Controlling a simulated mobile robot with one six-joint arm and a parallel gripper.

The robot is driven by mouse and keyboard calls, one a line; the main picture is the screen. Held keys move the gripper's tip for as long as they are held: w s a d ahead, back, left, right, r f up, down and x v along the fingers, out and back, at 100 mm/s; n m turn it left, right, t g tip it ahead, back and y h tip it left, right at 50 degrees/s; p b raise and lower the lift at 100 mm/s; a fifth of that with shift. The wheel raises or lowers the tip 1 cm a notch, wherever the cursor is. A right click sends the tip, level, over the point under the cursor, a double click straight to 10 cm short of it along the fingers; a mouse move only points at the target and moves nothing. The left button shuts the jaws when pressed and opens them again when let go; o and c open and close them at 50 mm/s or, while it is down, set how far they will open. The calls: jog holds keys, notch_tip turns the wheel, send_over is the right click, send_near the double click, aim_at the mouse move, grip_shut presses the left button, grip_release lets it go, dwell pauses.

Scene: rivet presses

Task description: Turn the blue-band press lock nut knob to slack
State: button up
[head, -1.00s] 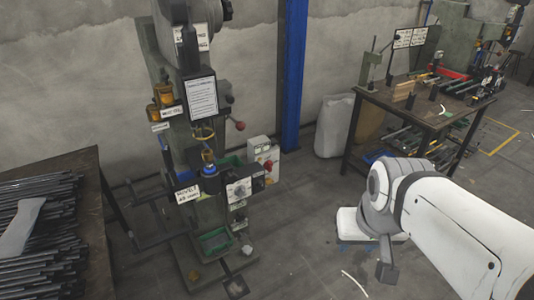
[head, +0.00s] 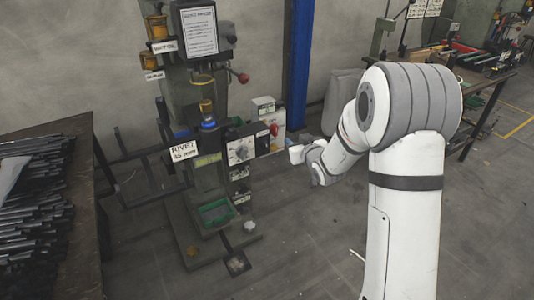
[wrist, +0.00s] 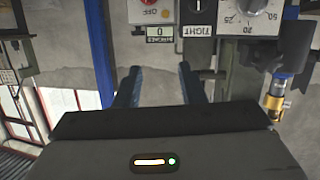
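The press with a blue band (head: 208,124) stands left of centre in the head view. In the wrist view, which looks upside down, the numbered dial (wrist: 248,14) is at the top right, beside a label reading TIGHT (wrist: 200,20). The blue band (wrist: 283,82) shows at the right there. My gripper (wrist: 159,70) is open, with nothing between its two fingers. In the head view my arm reaches left toward the panel; its fingers are not clear.
A white switch box (head: 266,122) with a red button stands right of the panel, near my wrist. A red-ball lever (head: 243,78) sticks out above. A table of dark rods (head: 35,190) is at the left. A blue column (head: 298,65) rises behind.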

aim_at(267, 144)
jog(key=w+a+f+n+t+y+b, duration=0.1)
jog(key=a+f+n+y+b, duration=0.15)
jog(key=a+f+y, duration=0.4)
jog(key=w+a, duration=0.1)
jog(key=w, duration=0.1)
jog(key=w+a+f+h, duration=0.1)
jog(key=w, duration=0.1)
jog(key=w+a+m+h, duration=0.1)
jog(key=w, duration=0.1)
jog(key=shift+w+a+f, duration=0.1)
jog(key=shift+w+f, duration=0.15)
jog(key=shift+w, duration=0.1)
jog(key=shift+c, duration=0.6)
